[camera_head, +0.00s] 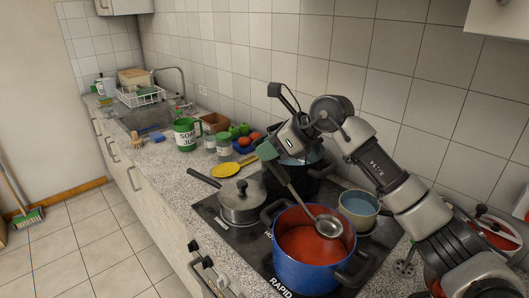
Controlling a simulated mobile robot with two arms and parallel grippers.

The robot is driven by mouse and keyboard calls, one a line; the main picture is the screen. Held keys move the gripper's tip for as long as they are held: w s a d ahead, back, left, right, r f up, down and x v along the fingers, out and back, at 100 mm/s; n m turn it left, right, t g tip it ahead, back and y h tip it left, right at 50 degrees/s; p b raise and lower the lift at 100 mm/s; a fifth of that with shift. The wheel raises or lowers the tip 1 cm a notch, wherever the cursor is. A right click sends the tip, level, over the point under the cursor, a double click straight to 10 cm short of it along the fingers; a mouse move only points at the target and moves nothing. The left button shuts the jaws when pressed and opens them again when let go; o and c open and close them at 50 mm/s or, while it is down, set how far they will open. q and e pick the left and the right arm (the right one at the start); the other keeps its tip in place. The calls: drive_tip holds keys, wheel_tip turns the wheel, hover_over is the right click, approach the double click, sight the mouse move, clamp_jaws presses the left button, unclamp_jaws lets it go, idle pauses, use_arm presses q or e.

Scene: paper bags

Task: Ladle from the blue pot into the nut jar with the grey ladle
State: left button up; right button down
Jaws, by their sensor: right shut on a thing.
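The blue pot (300,275) stands on the black cooktop, filled with red soup (305,245). My right gripper (270,155) is above and behind the pot, shut on the upper end of the grey ladle (297,196). The ladle slants down to the right. Its bowl is over the pot's opening, at or just above the soup; I cannot tell if they touch. Two small jars, one (224,145) with a green top and one (210,144) beside it, stand on the counter behind the yellow spoon. I cannot read which is the nut jar. My left gripper is out of view.
A grey lidded pan (243,202), a dark pot (298,170) and a cream pot (358,208) crowd the blue pot. A yellow spoon (227,170), green mug (187,134) and blue bowl of produce (246,146) sit on the counter. The tiled wall is close behind.

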sight(255, 140)
wheel_tip(255, 140, down, 2)
drive_tip(key=shift+f+b, duration=0.1)
drive_tip(key=shift+b, duration=0.5)
wheel_tip(255, 140, down, 9)
drive_tip(key=b, duration=0.6)
drive_tip(key=shift+f+b, duration=0.15)
drive_tip(key=shift+b, duration=0.25)
drive_tip(key=a+r+p, duration=0.1)
drive_tip(key=r+p, duration=0.2)
drive_tip(key=r, duration=0.1)
drive_tip(key=w+a+r+h+p, duration=0.1)
drive_tip(key=r+p, duration=0.3)
drive_tip(key=a+r+h+p, duration=0.1)
drive_tip(key=r+p, duration=0.3)
drive_tip(key=shift+w+a+r+g, duration=0.15)
drive_tip(key=shift+w+a+g, duration=0.1)
drive_tip(key=shift+w+g, duration=0.15)
idle(0.4)
idle(2.4)
